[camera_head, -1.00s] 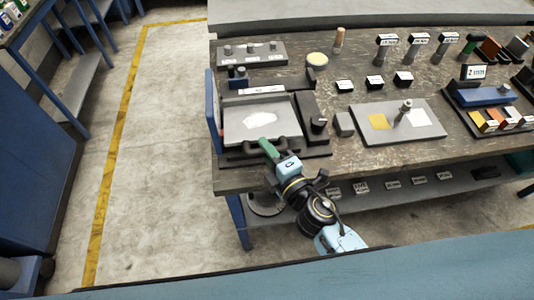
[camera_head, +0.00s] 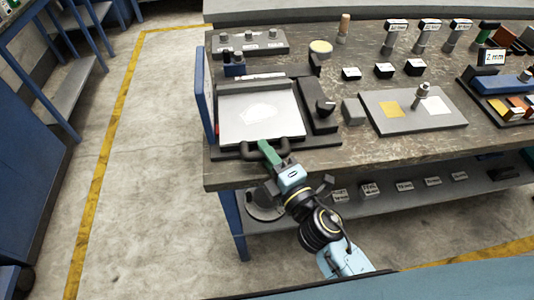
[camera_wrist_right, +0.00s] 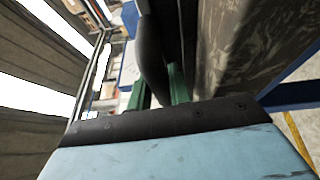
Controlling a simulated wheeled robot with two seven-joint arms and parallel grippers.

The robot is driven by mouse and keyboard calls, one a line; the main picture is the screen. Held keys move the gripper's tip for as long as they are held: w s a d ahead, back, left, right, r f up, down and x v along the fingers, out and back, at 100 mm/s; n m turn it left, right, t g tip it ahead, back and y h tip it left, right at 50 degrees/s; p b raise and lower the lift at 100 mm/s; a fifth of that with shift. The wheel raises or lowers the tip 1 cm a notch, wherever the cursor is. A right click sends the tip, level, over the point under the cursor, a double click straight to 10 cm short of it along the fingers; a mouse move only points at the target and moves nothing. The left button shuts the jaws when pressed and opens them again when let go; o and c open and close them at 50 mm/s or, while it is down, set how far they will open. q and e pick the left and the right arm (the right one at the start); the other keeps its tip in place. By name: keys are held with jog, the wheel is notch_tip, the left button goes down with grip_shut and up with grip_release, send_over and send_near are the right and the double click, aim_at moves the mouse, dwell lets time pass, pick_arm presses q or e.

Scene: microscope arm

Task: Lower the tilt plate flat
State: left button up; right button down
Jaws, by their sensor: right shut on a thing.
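The tilt plate (camera_head: 235,126) is a light grey square panel with a white patch, on a dark base (camera_head: 228,153) at the bench's left front. It lies close to the base; any small remaining slope is hard to judge. A black bar handle (camera_head: 292,142) runs along its front edge. My right gripper (camera_head: 267,153) reaches up from the front, its green fingers shut on the handle. In the right wrist view the dark handle (camera_wrist_right: 150,50) stands between the green fingers (camera_wrist_right: 162,92). My left gripper is out of view.
A black knob (camera_head: 325,105) is right of the plate, beside a small grey block (camera_head: 353,111). A grey board (camera_head: 440,116) with a post lies further right. A blue upright panel (camera_head: 203,95) stands at the left. Labelled blocks (camera_head: 384,70) sit behind.

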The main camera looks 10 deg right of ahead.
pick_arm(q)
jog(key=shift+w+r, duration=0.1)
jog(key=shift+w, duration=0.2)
pick_arm(e)
jog(key=shift+f, duration=0.3)
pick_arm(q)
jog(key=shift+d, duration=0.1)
pick_arm(e)
jog(key=c, duration=1.3)
grip_release()
jog(key=shift+s+f, duration=0.1)
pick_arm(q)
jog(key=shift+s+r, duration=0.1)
